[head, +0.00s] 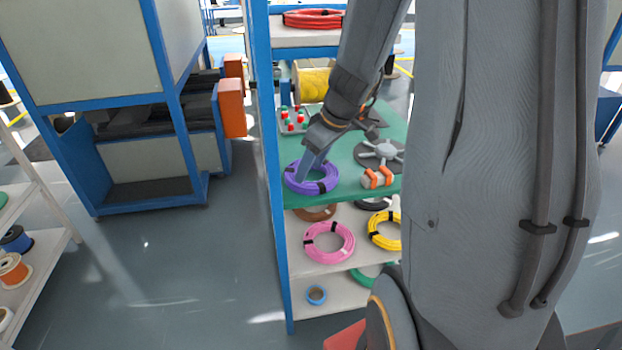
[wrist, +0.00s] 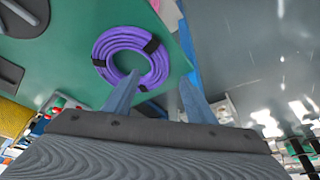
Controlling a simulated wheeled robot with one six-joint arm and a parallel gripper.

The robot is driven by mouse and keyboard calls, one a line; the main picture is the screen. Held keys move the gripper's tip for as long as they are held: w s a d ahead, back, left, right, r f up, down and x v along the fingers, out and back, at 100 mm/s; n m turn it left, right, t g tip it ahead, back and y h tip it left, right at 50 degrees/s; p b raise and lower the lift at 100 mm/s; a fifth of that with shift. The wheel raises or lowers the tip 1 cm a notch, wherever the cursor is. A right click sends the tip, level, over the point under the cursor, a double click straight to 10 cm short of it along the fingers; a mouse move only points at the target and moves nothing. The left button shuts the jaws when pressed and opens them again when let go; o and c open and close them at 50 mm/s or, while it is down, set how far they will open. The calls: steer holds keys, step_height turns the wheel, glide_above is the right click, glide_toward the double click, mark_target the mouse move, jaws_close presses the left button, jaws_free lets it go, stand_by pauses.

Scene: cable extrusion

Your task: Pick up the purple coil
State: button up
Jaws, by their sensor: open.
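The purple coil (head: 328,181) lies flat on the green top (head: 347,195) of a blue-framed rack, near its left front corner. It is a ring of cable with black bands. In the wrist view the purple coil (wrist: 104,58) is in front of my gripper (wrist: 160,85), toward the left. My gripper is open, with its two fingers apart. One fingertip overlaps the coil's lower right part in the picture; the other points past the green edge. I cannot tell whether the finger touches the coil. In the head view my gripper (head: 307,168) reaches down at the coil.
A grey spoked wheel (head: 381,152) and an orange-and-grey part (head: 376,179) lie right of the coil. A control box with red and green buttons (head: 293,121) and a yellow spool (head: 314,84) stand behind. A pink coil (head: 328,253) lies on the shelf below. Open floor lies left.

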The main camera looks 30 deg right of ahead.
mark_target(305, 184)
steer(key=shift+x, duration=3.1)
steer(key=shift+d, duration=0.1)
steer(key=shift+c, duration=0.4)
steer(key=c, duration=1.2)
